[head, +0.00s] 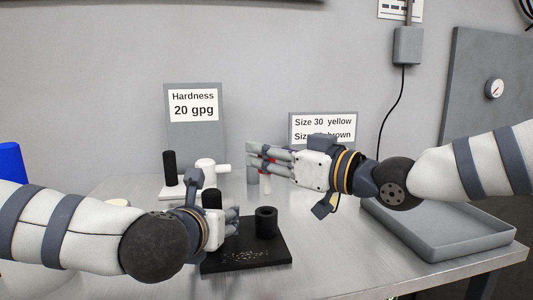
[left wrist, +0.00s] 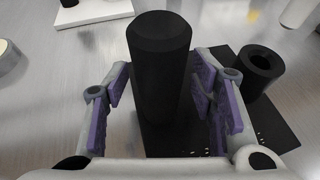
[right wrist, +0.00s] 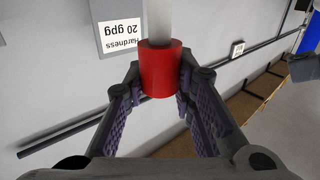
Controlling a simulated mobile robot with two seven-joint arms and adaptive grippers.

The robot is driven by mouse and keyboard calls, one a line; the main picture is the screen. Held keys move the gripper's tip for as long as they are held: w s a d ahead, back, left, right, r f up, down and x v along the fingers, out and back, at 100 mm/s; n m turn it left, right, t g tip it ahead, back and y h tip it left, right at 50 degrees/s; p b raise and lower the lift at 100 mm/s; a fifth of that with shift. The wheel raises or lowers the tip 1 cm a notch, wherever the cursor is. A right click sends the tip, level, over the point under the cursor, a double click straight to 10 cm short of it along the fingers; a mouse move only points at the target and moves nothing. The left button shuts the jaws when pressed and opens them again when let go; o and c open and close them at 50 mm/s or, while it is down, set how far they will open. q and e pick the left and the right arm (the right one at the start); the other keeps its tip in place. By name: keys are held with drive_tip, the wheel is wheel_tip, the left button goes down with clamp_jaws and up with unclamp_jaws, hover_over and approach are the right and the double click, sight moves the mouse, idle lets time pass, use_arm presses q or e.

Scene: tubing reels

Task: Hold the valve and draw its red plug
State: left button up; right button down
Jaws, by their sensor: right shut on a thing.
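My right gripper (head: 256,156) is shut on the red plug (right wrist: 160,72), a short red cylinder with a white stem (right wrist: 157,18), held above the table. In the head view the fingers partly hide it. My left gripper (head: 230,222) is low at a black plate (head: 245,262). Its fingers stand apart on either side of an upright black cylinder (left wrist: 160,75), with gaps visible. The plate also bears a black hollow ring (head: 266,222). A white fitting with a side arm (head: 207,170), possibly the valve, stands on a white board behind.
A black post (head: 170,167) stands on the white board (head: 178,192). A grey tray (head: 435,232) lies at the right. Signs reading "Hardness 20 gpg" (head: 194,105) and "Size 30 yellow" (head: 322,127) stand at the back.

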sight(213, 189)
use_arm(q)
drive_tip(key=shift+r+p, duration=1.55)
drive_tip(key=shift+r, duration=1.4)
drive_tip(key=shift+r+p, duration=1.15)
drive_tip(key=shift+r, duration=2.95)
use_arm(e)
drive_tip(key=s+r+n, duration=0.1)
drive_tip(key=s+r, duration=0.2)
drive_tip(key=r, duration=0.6)
drive_tip(key=s+r+n+t+y, duration=0.1)
drive_tip(key=s+r, duration=0.2)
drive_tip(key=r, duration=0.6)
drive_tip(key=shift+s+r+y, duration=0.3)
drive_tip(key=shift+s, duration=0.1)
